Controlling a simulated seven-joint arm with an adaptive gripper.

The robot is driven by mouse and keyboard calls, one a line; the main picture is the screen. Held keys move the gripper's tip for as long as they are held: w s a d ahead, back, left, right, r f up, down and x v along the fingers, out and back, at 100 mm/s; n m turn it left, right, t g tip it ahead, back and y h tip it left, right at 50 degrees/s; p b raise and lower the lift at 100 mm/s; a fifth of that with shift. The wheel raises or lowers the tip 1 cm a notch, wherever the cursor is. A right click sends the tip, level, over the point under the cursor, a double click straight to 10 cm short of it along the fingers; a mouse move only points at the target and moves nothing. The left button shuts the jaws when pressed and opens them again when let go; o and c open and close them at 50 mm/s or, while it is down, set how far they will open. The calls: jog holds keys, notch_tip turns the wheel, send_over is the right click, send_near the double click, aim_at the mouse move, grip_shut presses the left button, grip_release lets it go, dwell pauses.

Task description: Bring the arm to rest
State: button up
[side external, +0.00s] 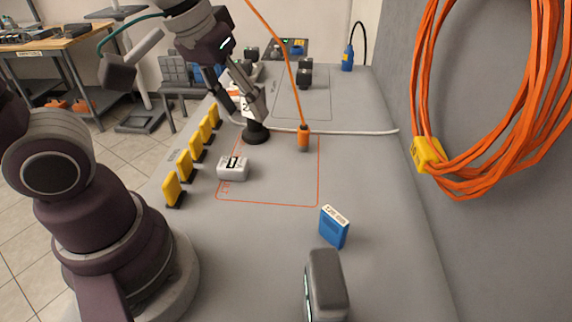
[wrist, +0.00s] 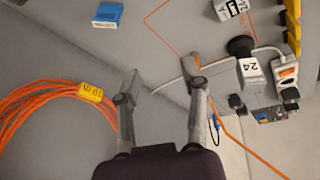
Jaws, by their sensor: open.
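My gripper (side external: 246,108) hangs over the far left part of the grey bench (side external: 385,280) in the side external view, angled downward. In the wrist view my gripper's two fingers (wrist: 163,75) are spread apart, with nothing held between them.
An orange plug (side external: 303,137) on an orange cable is right of my gripper, near a white cable. Yellow blocks (side external: 174,190) line the left edge. A grey-white box (side external: 232,169) and blue box (side external: 333,228) stand nearer. Coiled orange cable (side external: 488,185) hangs on the right wall.

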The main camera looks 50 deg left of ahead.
jog(key=s+m, duration=0.1)
jog(key=s+a+m, duration=0.1)
jog(key=s+m+t, duration=0.1)
jog(key=m, duration=0.1)
jog(key=shift+a+f, duration=0.2)
jog(key=shift+f, duration=0.05)
